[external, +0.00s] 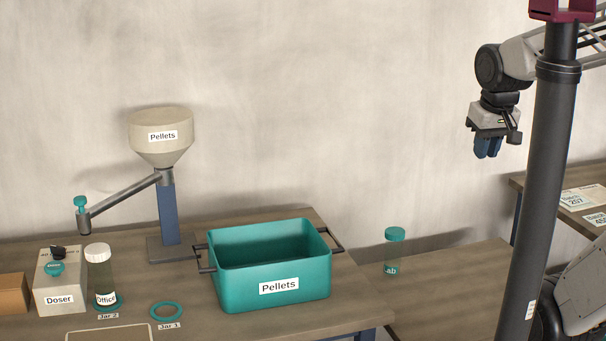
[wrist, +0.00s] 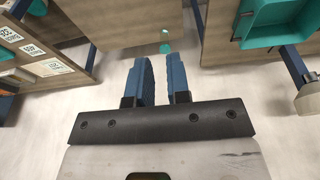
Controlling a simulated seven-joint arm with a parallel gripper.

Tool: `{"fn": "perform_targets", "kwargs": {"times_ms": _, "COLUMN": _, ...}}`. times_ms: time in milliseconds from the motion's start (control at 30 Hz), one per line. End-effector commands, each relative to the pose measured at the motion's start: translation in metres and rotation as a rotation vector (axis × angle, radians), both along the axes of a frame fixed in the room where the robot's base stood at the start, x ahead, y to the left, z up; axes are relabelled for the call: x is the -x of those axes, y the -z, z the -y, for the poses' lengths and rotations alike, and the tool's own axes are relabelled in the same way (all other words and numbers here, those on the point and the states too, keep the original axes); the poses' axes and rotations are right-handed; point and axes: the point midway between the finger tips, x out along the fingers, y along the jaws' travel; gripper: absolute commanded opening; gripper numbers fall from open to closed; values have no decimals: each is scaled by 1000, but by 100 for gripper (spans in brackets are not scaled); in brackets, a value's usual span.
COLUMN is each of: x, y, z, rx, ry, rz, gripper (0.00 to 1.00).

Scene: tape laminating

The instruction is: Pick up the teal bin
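The teal bin (external: 243,289) stands upright on the left table, with a "Pellets" label on its front and a dark bar handle at each end. Its inside looks empty where it shows. In the wrist view the bin (wrist: 284,33) is at the upper right, cut off by the frame edge. My gripper (external: 487,153) hangs in the air to the right of the bin and well above it. In the wrist view its blue fingers (wrist: 160,62) have a gap between them and hold nothing. The bin is out of their reach there.
A pellet hopper (external: 160,128) on a post stands behind the bin. A doser box (external: 60,280), an "Office" jar (external: 102,275) and teal rings (external: 166,311) are left of it. A "Lab" jar (external: 393,250) stands right. A dark pole (external: 544,190) rises in the foreground.

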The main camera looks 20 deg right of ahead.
Motion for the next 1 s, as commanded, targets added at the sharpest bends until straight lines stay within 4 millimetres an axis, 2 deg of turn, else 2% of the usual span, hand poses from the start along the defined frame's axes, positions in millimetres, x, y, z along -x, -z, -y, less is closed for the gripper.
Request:
{"fn": "perform_targets", "kwargs": {"times_ms": 167, "x": -21, "y": -1, "z": -11, "rx": -7, "ry": -5, "rz": -13, "gripper": 17}}
{"fn": "perform_targets", "kwargs": {"times_ms": 467, "x": -82, "y": 0, "z": -53, "rx": -25, "ry": -12, "rz": -45, "gripper": 17}}
{"fn": "perform_targets", "kwargs": {"times_ms": 767, "x": -143, "y": 11, "z": -112, "rx": -38, "ry": -16, "rz": -79, "gripper": 17}}
{"fn": "perform_targets", "kwargs": {"times_ms": 1000, "x": -186, "y": 31, "z": -169, "rx": -42, "ry": -19, "rz": -109, "gripper": 17}}
